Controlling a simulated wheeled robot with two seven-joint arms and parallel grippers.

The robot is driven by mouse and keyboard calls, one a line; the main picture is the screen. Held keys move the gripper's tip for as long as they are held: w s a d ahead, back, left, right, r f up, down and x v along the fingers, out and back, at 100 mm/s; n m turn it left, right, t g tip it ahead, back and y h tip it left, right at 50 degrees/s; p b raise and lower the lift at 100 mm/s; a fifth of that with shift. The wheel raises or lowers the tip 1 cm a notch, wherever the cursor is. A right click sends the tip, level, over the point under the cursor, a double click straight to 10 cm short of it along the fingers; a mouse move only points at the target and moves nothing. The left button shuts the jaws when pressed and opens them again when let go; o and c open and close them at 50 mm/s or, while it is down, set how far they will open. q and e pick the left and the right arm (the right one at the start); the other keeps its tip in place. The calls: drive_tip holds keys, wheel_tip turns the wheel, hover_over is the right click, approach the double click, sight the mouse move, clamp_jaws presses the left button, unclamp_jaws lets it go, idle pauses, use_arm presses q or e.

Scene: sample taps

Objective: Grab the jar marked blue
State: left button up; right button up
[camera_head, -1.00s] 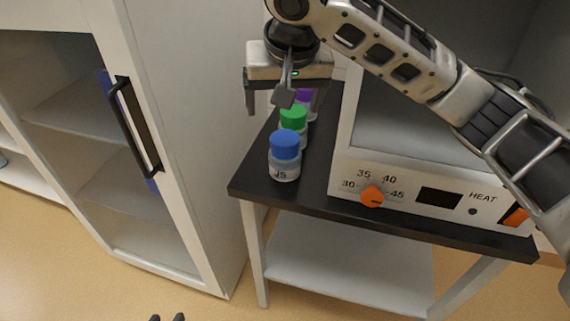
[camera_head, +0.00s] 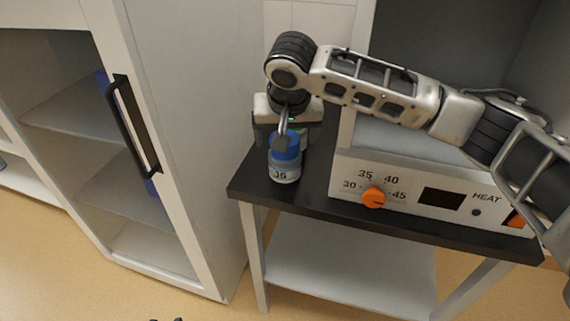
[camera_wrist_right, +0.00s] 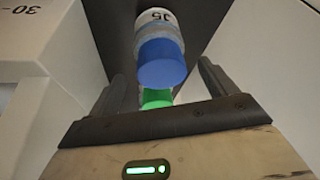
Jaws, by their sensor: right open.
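The blue-lidded jar (camera_head: 284,170) stands upright on the dark table top, with a white label on its front. In the right wrist view its blue lid (camera_wrist_right: 162,63) shows ahead, between the finger lines. My right gripper (camera_head: 283,138) is over and just behind the jar, open and empty; one finger overlaps the lid in the head view. I cannot tell whether it touches. Dark tips, probably my left gripper (camera_head: 166,319), barely show at the bottom edge.
A white heater box (camera_head: 430,185) with an orange dial (camera_head: 374,197) stands right of the jar. A white cabinet with a black handle (camera_head: 134,125) is at the left. The dark table's front edge (camera_head: 330,207) lies close before the jar.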

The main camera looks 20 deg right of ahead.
drive_tip(key=shift+x, duration=1.55)
drive_tip(key=shift+a, duration=0.15)
drive_tip(key=c, duration=1.5)
drive_tip(key=shift+r, duration=0.15)
